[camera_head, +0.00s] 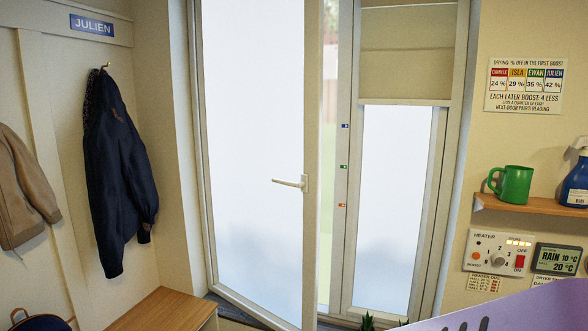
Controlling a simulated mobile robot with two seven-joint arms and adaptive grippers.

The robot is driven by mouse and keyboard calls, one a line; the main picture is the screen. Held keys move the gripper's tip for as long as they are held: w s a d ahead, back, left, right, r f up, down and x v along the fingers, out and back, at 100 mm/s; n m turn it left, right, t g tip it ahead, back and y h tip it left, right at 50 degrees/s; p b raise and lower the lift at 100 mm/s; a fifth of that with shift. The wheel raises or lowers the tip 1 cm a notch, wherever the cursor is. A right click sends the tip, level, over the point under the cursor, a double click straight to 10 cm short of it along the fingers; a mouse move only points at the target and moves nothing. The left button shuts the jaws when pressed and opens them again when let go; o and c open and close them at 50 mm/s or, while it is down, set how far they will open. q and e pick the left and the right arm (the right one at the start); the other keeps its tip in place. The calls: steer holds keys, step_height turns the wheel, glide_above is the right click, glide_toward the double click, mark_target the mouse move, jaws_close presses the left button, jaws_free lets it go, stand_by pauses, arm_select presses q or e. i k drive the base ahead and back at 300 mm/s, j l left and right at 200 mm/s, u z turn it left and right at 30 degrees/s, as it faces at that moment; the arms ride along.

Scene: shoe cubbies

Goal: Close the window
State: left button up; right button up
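The window's left sash (255,120) has frosted glass and a pale frame. It stands ajar, swung into the room, with its right edge apart from the fixed frame (345,185). Greenery and daylight show through the gap. A pale lever handle (290,184) on the sash's right edge points left, roughly horizontal. Neither of my grippers is in view.
A wooden bench (165,312) stands at lower left, below a hanging dark jacket (118,175). At right, a shelf (545,206) holds a green mug (514,185) and blue bottle, above a heater panel (498,252). A lilac slotted object (530,308) fills the lower right corner.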

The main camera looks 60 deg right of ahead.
mark_target(256, 66)
steer(key=z, duration=1.6)
